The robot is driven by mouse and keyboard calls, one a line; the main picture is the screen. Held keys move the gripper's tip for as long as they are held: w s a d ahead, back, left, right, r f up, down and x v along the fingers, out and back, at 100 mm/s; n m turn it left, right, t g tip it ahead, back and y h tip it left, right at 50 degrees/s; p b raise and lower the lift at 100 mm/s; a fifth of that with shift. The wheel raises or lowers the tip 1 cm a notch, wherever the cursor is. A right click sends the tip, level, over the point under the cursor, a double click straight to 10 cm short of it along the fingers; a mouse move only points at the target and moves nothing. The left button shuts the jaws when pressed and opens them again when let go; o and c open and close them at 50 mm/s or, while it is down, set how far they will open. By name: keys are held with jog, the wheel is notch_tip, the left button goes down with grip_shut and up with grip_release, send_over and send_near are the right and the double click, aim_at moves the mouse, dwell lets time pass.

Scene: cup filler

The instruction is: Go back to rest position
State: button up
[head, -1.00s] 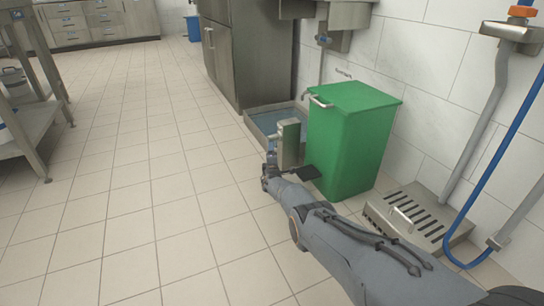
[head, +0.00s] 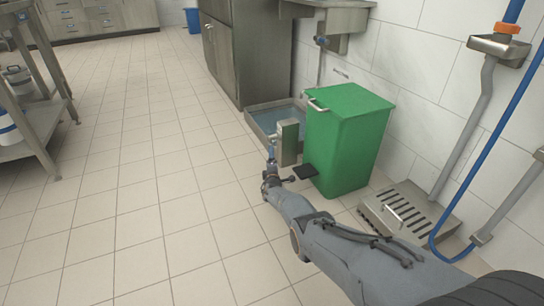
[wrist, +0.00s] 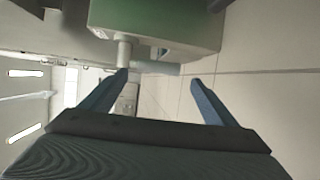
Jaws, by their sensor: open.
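My gripper (head: 270,157) is low over the floor beside the box-shaped filler (head: 288,143), at the end of my outstretched arm. A green-faced block (wrist: 155,28) with a pale grey spout (wrist: 124,52) is just beyond the fingertips there. I cannot tell whether a finger touches the spout.
The green bin (head: 347,140) stands right of my gripper, with a black pedal (head: 305,171). A shallow water basin (head: 262,126) lies behind the filler. A slotted metal box (head: 408,212) and a blue hose (head: 497,140) are at the right wall. Open tiled floor (head: 130,190) lies left.

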jog(key=shift+s, duration=0.4)
